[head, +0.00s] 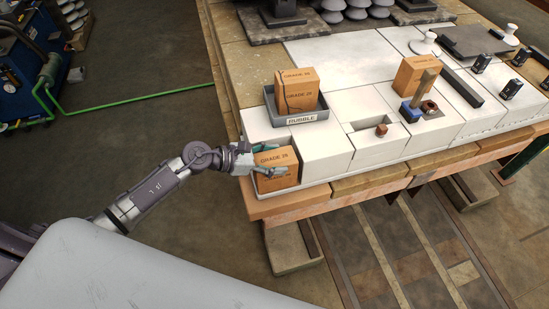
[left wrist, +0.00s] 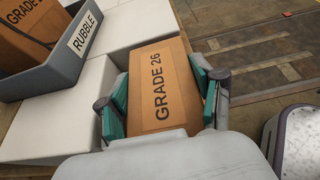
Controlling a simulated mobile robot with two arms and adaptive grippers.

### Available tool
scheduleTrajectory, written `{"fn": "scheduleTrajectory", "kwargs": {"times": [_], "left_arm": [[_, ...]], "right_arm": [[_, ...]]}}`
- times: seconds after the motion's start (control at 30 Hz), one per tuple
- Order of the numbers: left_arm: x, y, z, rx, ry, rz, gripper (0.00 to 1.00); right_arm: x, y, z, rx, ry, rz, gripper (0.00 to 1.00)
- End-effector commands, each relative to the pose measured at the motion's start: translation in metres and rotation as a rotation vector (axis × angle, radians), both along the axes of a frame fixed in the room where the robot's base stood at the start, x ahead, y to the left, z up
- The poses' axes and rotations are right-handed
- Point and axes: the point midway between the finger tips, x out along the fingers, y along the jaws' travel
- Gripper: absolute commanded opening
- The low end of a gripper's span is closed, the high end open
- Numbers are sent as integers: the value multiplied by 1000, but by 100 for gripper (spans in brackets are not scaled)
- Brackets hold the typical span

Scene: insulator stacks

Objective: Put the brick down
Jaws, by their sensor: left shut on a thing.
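An orange-brown brick marked "GRADE 26" (head: 277,168) is at the front left corner of the white block surface (head: 325,150). My left gripper (head: 268,172) is shut on this brick, its teal fingers on two opposite sides. In the left wrist view the brick (left wrist: 160,88) sits between the teal finger pads (left wrist: 160,100). The brick is upright and low at the surface; I cannot tell whether its underside touches. My right gripper is not in view.
Another brick (head: 414,76), a blue-based tool (head: 411,111) and a small brown cube (head: 381,130) are farther right. The table's front edge (head: 340,193) is close to the held brick.

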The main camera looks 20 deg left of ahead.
Motion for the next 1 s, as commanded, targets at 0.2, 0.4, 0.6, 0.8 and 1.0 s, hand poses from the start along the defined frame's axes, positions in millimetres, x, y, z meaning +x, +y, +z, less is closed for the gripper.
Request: {"fn": "scheduleTrajectory", "kwargs": {"times": [0.2,0.4,0.6,0.8,1.0], "left_arm": [[0,0,-3,0,0,0,83],[0,0,-3,0,0,0,91],[0,0,-1,0,0,0,91],[-11,18,6,4,1,1,91],[-35,51,22,6,2,-1,91]], "right_arm": [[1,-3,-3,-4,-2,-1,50],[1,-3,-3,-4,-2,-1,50],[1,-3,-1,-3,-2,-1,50],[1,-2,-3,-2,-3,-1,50],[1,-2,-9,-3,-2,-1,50]]}}
